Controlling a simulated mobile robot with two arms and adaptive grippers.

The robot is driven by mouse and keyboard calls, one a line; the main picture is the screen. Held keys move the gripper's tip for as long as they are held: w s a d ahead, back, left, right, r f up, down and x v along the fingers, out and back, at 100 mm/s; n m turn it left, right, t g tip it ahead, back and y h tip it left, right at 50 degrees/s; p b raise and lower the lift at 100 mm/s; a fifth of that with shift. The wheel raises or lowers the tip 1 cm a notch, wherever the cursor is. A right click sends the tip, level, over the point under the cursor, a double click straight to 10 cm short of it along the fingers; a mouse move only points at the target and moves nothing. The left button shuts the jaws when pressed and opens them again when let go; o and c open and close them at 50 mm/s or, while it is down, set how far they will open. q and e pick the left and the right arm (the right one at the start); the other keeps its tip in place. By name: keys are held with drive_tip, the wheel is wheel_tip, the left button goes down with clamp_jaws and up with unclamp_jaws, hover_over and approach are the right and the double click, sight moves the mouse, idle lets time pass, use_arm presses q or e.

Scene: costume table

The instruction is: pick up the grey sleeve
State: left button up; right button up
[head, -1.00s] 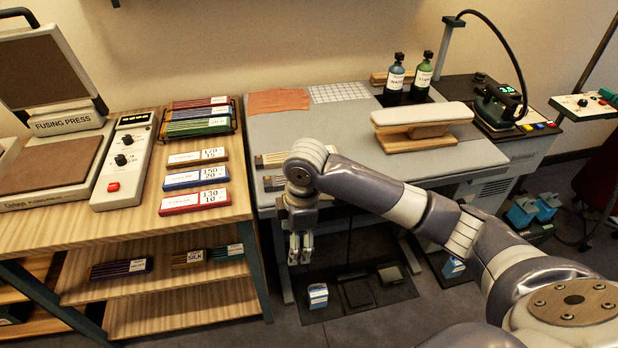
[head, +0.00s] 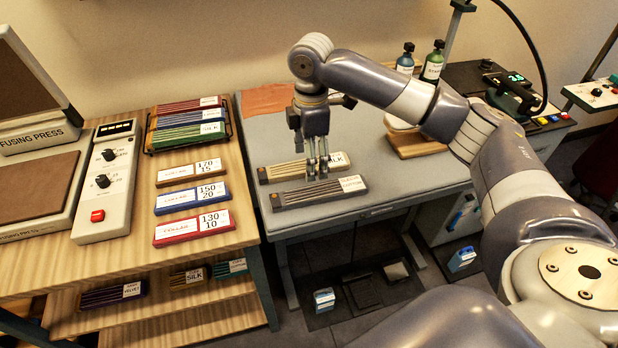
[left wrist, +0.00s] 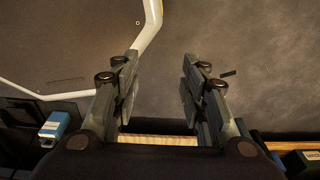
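The grey sleeve (head: 320,193), a long dark-grey holder with pale strips and a white label, lies on the front edge of the grey work table (head: 400,185). A tan sleeve (head: 277,173) labelled silk lies just behind it. My right gripper (head: 317,176) points down over the two sleeves, its fingertips close to the grey one's back edge. A gap shows between its fingers and nothing is held. I cannot tell whether the tips touch a sleeve. My left gripper (left wrist: 160,95) is open and empty over the floor in the left wrist view; it is outside the head view.
Red, blue and brown collar boxes (head: 193,227) and a wire rack (head: 236,130) stand on the wooden table at left. Bottles (head: 433,66) and a pressing board (head: 415,146) are at the back right. An orange cloth (head: 268,98) lies behind the sleeves.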

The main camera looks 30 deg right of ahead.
sight(315, 191)
drive_tip(key=f, duration=0.3)
drive_tip(key=f+p, duration=0.1)
drive_tip(key=f, duration=0.1)
drive_tip(key=shift+s+d+f, duration=0.1)
drive_tip(key=shift+s+d, duration=0.05)
drive_tip(key=shift+s, duration=0.1)
drive_tip(key=f, duration=0.1)
drive_tip(key=f+p, duration=0.1)
drive_tip(key=f, duration=0.2)
drive_tip(key=shift+s+d+f, duration=0.2)
drive_tip(key=shift+d, duration=0.1)
drive_tip(key=shift+f, duration=0.45)
drive_tip(key=shift+c, duration=0.3)
use_arm(q)
drive_tip(key=shift+s+a+r, duration=0.1)
drive_tip(key=shift+s+r, duration=1)
drive_tip(key=shift+s, duration=0.1)
use_arm(e)
drive_tip(key=c, duration=1.1)
